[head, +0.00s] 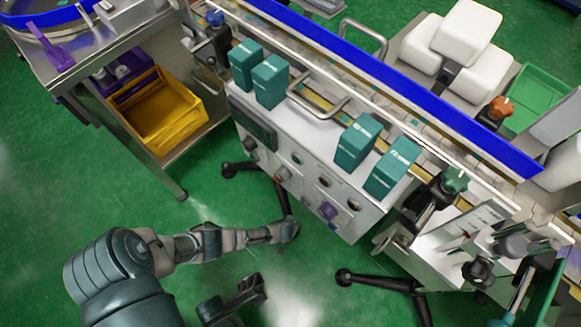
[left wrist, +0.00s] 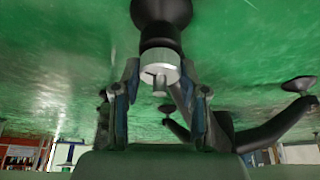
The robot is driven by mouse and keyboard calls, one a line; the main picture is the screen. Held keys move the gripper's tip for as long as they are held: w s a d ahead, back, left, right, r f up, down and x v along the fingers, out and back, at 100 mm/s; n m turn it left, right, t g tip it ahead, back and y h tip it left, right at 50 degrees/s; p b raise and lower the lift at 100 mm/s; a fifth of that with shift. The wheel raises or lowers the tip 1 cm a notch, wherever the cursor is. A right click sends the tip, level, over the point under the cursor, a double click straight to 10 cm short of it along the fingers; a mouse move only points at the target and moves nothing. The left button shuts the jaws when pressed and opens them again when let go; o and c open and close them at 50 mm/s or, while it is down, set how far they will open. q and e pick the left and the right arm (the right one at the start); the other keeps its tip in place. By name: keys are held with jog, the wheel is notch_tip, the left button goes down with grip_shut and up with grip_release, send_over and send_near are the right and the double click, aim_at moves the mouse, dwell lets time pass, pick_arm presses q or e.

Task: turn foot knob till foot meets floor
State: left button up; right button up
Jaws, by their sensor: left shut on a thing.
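My left gripper (head: 287,231) reaches down to the end of a black machine leg (head: 282,198) above the green floor. The left wrist view, which appears upside down, shows the silver foot knob (left wrist: 158,72) with a small stub, between the two fingers of my left gripper (left wrist: 161,88). The gripper is shut on the knob. The black foot (left wrist: 160,12) is beyond the knob, partly cut off by the frame edge. Whether it touches the floor cannot be told. A dark part that looks like my right gripper (head: 250,288) is at the bottom, its opening unclear.
The white machine (head: 300,190) carries several teal boxes (head: 268,80) and has knobs on its front. Other black legs (head: 375,281) spread low over the floor. A metal cart with a yellow bin (head: 160,108) stands at left. Open floor lies between cart and arm.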

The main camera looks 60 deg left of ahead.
pick_arm(q)
jog(key=shift+s+d+f, duration=0.15)
jog(key=shift+s+d, duration=0.05)
jog(key=o, duration=1)
jog(key=shift+o, duration=0.7)
jog(key=shift+w+a, duration=0.1)
jog(key=shift+r, duration=0.2)
jog(key=shift+r, duration=0.2)
jog(key=v, duration=1.1)
jog(key=shift+r, duration=0.1)
